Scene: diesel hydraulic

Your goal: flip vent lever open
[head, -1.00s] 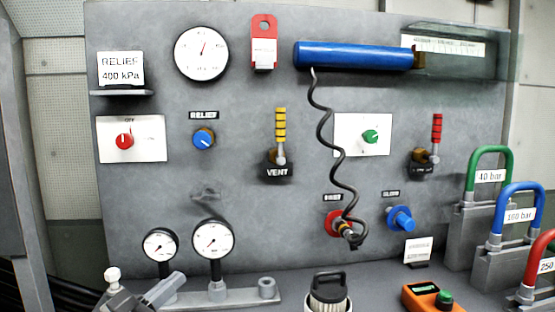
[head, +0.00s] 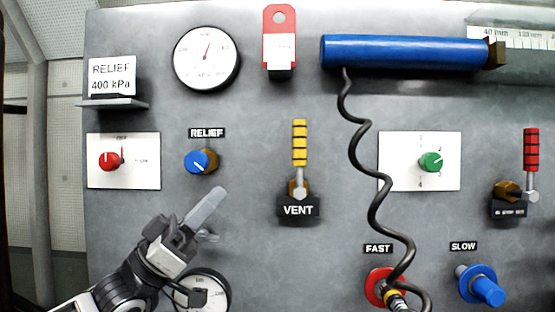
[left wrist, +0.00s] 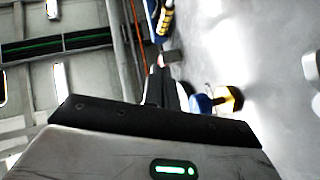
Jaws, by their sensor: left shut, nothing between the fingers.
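The vent lever (head: 299,145) has a yellow-and-black striped handle. It points straight up from a brass valve on the grey panel, above the VENT label (head: 298,210). A yellow-and-black striped handle, probably the same lever, shows at the top of the left wrist view (left wrist: 164,20). My left gripper (head: 212,204) is shut and empty in front of the panel. It is left of the lever and lower than its handle, apart from it. My right gripper is in neither view.
The blue relief knob (head: 203,162) is just above my left gripper. A gauge (head: 203,291) is partly hidden behind the arm. A black coiled hose (head: 370,150) hangs right of the lever to the red FAST fitting (head: 380,287). The panel between gripper and lever is bare.

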